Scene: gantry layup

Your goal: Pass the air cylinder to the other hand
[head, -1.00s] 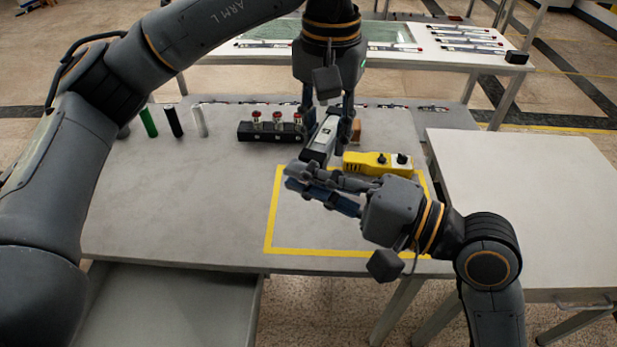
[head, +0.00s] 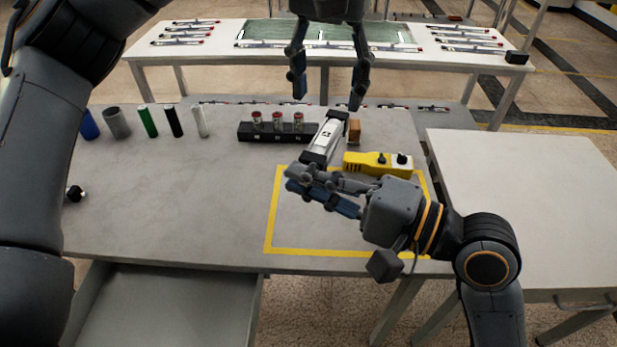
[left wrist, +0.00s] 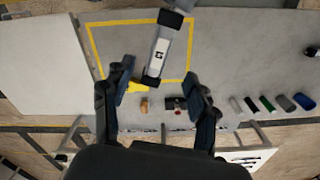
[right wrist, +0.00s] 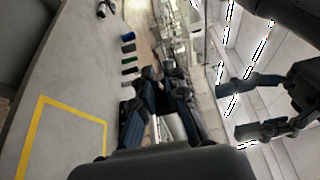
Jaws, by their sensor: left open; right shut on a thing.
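The air cylinder (head: 325,135) is a silver and black block with a small dark mark on its side. My right gripper (head: 318,182) is shut on its near end and holds it above the table, with its far end pointing away. My left gripper (head: 327,88) is open and empty, above and beyond the cylinder's free end, apart from it. In the left wrist view the cylinder (left wrist: 160,55) shows ahead of the open left fingers (left wrist: 155,100). In the right wrist view the open left gripper (right wrist: 255,110) shows at the right, and the right fingers mostly hide the cylinder.
A yellow control box (head: 375,164) lies near the yellow outlined square (head: 268,220) on the grey table. A black block with red-topped fittings (head: 262,132) and several upright cylinders (head: 148,122) stand behind. The white side table (head: 530,210) is clear.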

